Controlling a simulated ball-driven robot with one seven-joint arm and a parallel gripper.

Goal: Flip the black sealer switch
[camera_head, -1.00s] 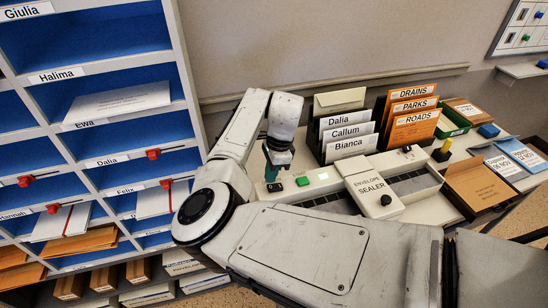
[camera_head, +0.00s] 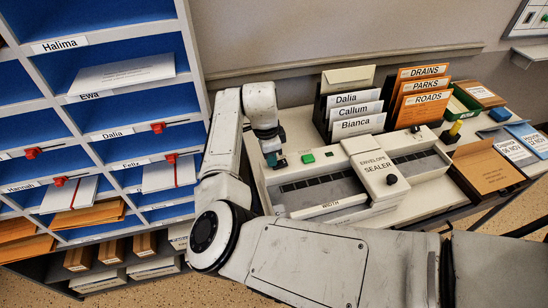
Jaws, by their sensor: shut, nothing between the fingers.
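The envelope sealer (camera_head: 377,168) is a long off-white machine on the table, with a labelled cover and a black knob (camera_head: 391,179). On its left end panel are a green button (camera_head: 307,158) and a small indicator (camera_head: 328,154). A small dark piece, apparently the black switch (camera_head: 281,164), shows left of the green button, partly hidden by my gripper. My gripper (camera_head: 272,160) is shut and empty, pointing down at the panel's left end, right at this dark piece. Whether it touches it, and which way the switch is set, I cannot tell.
A blue pigeonhole shelf (camera_head: 110,110) stands left, close to my arm. Behind the sealer are envelope holders with white (camera_head: 357,110) and orange (camera_head: 418,100) envelopes. A brown box (camera_head: 487,168) and other office items lie to the right.

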